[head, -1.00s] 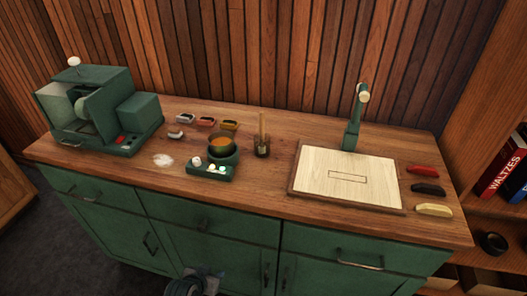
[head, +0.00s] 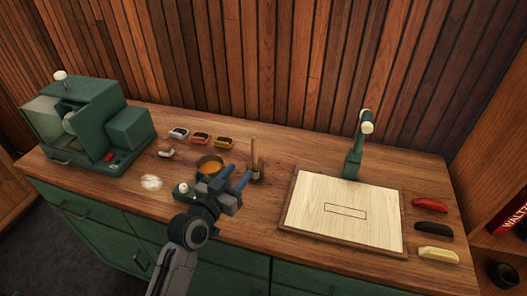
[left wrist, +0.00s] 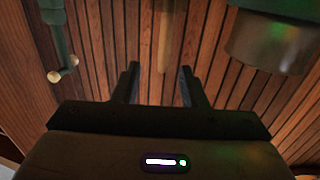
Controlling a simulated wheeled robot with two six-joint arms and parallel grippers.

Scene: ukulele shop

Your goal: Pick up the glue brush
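The glue brush (head: 254,153) stands nearly upright in a small dark jar (head: 259,174) on the counter; only its pale wooden handle shows clearly. My left gripper (head: 236,178) is just left of the jar, its fingers apart and pointing toward the brush. In the left wrist view, the brush handle (left wrist: 165,35) appears beyond and between the two open fingers (left wrist: 159,70), with nothing held. The fingers look apart from the handle. My right gripper is not in view.
The glue pot (head: 209,164) is close beside my left gripper and partly hidden by it. A green machine (head: 90,125) is at the left. Several small coloured blocks lie behind the pot.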

